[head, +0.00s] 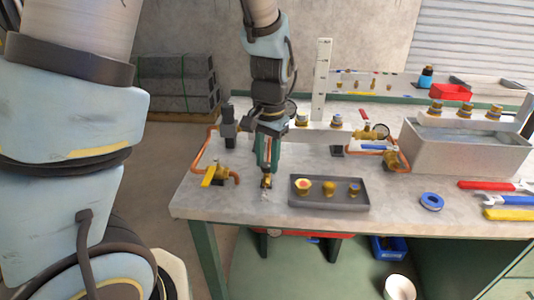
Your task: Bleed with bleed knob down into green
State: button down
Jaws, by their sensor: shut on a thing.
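My gripper (266,176) points down at the front left of the bench and is shut on a small brass part (267,184). The fingers hide most of this part, and I cannot tell whether it is the bleed knob. A pale bit (264,196) shows just below it. Another round gauge (291,106) is partly hidden behind my wrist. A brass valve with a yellow lever (209,175) stands left of my gripper.
A grey tray (328,204) with several brass fittings lies just right of my gripper. A grey water tank (466,156) stands at the right. A blue ring (432,201) and wrenches (497,186) lie at the right front. Copper pipe (203,150) runs at the left.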

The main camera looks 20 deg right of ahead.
aim_at(269, 165)
jog(key=shift+n+p, duration=0.5)
jog(key=shift+n, duration=0.7)
jog(key=c, duration=0.5)
grip_release()
jog(key=shift+c, duration=0.2)
notch_tip(269, 165, up, 11)
jog(key=b, duration=0.1)
jog(key=shift+s+d, duration=0.15)
jog(key=shift+d, duration=0.05)
jog(key=shift+f, duration=0.1)
